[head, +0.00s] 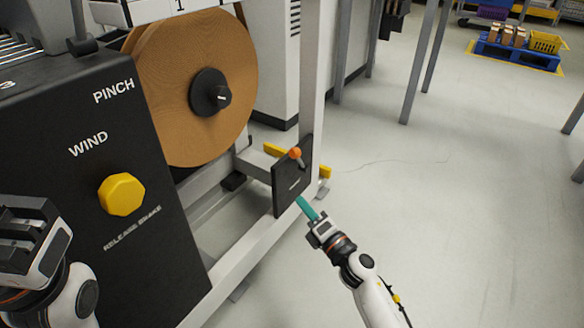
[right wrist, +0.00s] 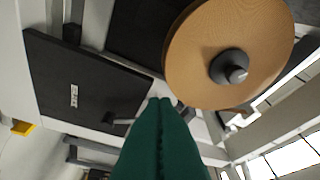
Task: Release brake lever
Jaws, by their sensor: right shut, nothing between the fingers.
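The brake lever (head: 295,153) is a short lever with an orange ball knob on a black plate (head: 286,187), fixed to the machine's white frame. My right gripper (head: 301,202) has its teal fingers shut and empty, just below the lever, near the plate's lower right edge. In the right wrist view the shut fingers (right wrist: 158,105) point up past the black plate (right wrist: 65,75). A grey rod, likely the lever, shows beside them, and the orange knob does not show there. My left gripper (head: 38,240) is at the far left, its fingertips unclear.
A large brown roll (head: 195,115) on a black hub is above and left of the plate. A black panel (head: 90,170) with a yellow knob (head: 122,194) and "RELEASE BRAKE" lettering stands at the left. The floor (head: 450,200) on the right is clear.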

